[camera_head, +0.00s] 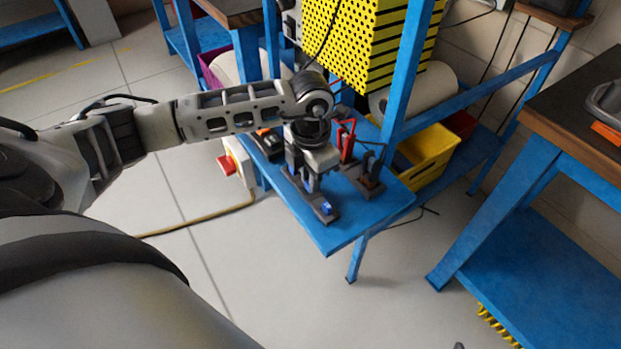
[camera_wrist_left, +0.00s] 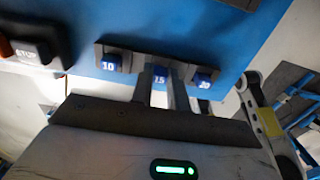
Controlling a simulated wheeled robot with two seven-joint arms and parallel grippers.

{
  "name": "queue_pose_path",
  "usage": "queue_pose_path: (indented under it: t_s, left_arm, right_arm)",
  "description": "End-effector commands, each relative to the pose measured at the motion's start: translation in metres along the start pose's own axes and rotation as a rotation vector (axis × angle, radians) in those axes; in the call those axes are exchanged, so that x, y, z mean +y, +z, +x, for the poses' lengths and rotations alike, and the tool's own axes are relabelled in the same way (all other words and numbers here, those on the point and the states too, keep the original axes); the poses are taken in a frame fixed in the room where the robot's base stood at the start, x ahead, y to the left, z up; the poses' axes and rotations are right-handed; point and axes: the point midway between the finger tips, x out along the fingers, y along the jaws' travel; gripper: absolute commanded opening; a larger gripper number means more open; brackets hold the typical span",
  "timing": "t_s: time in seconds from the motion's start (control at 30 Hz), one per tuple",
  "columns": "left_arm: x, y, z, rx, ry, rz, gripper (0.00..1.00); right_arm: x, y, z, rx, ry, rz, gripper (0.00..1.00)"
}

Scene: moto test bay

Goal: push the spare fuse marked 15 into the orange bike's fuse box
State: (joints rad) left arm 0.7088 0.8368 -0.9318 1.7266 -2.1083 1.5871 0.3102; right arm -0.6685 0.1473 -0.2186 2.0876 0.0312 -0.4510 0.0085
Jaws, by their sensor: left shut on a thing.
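My left gripper (camera_head: 311,182) points down over the blue shelf. In the left wrist view its fingers (camera_wrist_left: 161,95) are shut on the blue fuse marked 15 (camera_wrist_left: 159,76). That fuse is in the middle of a dark fuse holder (camera_wrist_left: 132,54), between a blue fuse marked 10 (camera_wrist_left: 109,63) and another blue fuse (camera_wrist_left: 204,79), whose mark looks like 20. I cannot tell whether the 15 fuse is still seated in the holder. In the head view the holder (camera_head: 328,216) shows under the gripper. The orange bike and its fuse box are not recognisable. My right gripper is out of view.
The blue shelf (camera_head: 345,231) carries a dark stand (camera_head: 366,180) right of the gripper. A dark block marked STOP (camera_wrist_left: 33,52) is beside the holder. A blue upright (camera_head: 408,75) and yellow perforated panel (camera_head: 350,45) rise behind. A yellow bin (camera_head: 428,160) is at right.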

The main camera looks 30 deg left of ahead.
Motion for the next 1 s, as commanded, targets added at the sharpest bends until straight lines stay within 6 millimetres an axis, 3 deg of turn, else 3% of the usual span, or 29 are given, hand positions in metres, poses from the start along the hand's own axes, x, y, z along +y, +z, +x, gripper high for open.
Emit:
queue_pose_path:
  t_s: [0.17, 0.43, 0.7, 1.0]
  left_arm:
    - [0.000, 0.000, -0.027, -0.006, 0.003, 0.000, 0.00]
    - [-0.038, -0.039, -0.087, -0.005, 0.003, 0.006, 0.00]
    - [-0.081, -0.082, -0.110, -0.003, 0.001, 0.004, 0.00]
    - [-0.098, -0.099, -0.122, -0.002, 0.001, 0.000, 0.00]
  right_arm:
    - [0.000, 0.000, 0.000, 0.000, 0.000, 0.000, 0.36]
    - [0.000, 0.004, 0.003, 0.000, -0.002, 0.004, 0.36]
    - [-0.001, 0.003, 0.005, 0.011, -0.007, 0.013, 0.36]
    - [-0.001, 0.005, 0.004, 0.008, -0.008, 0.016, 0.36]
